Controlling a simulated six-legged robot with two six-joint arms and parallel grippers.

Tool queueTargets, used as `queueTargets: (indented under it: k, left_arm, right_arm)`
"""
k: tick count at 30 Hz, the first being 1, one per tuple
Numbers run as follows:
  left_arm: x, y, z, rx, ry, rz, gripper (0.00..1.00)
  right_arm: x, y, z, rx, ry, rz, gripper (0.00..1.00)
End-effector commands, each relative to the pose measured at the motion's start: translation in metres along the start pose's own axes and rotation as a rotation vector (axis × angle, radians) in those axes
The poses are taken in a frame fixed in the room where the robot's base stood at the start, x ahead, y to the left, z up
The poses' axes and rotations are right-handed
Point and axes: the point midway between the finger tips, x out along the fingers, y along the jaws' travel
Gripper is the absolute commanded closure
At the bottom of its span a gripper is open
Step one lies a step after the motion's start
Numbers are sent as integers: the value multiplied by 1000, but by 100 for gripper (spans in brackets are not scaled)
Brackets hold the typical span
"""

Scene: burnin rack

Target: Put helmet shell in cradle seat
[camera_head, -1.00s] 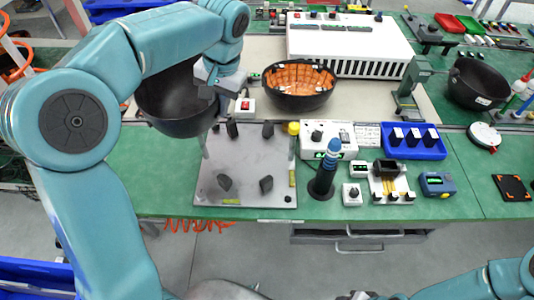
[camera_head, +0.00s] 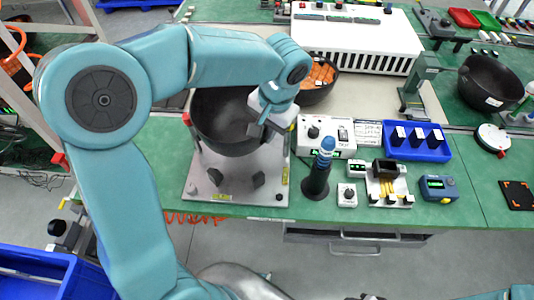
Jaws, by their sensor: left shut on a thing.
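The black helmet shell (camera_head: 222,118), a dark bowl with its open side up, is in the middle left of the head view. My left gripper (camera_head: 262,128) is shut on its right rim. The shell is over the back part of the cradle seat, a grey metal plate (camera_head: 215,178) with dark pads. Two front pads show; the back ones are hidden behind the shell. I cannot tell whether the shell touches the pads. My right gripper is not seen; only a bit of my right arm shows at the bottom right.
A black bowl with orange padding (camera_head: 318,78) stands behind my left forearm. To the plate's right are a dark blue-topped tool (camera_head: 318,172), a white control box (camera_head: 325,136) and a blue tray (camera_head: 416,142). Another black shell (camera_head: 490,82) is at the far right.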

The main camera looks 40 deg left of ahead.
Motion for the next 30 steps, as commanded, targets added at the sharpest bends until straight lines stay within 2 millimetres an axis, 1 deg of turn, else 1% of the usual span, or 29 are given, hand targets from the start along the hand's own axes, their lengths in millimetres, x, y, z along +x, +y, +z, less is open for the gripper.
queueTargets:
  k: [1, 3, 6, 11, 16, 19, 26, 30]
  left_arm:
    - [15, 3, 1, 1, -6, 0, 100]
    - [30, 5, -1, 1, -4, -1, 100]
    - [44, 9, -2, 2, -2, -1, 100]
    - [58, 12, -4, 2, -2, -1, 100]
    - [85, 18, -5, 4, -1, 0, 100]
    - [92, 19, -5, 4, 1, 0, 100]
    - [92, 19, -6, 3, 2, 0, 100]
    - [97, 20, -5, 3, 2, 0, 100]
  right_arm:
    - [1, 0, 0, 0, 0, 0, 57]
    - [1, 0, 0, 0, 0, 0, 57]
    - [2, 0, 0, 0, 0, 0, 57]
    - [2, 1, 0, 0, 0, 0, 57]
    - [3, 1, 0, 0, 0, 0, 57]
    - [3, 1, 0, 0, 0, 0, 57]
    - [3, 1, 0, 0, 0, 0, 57]
    - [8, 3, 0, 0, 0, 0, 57]
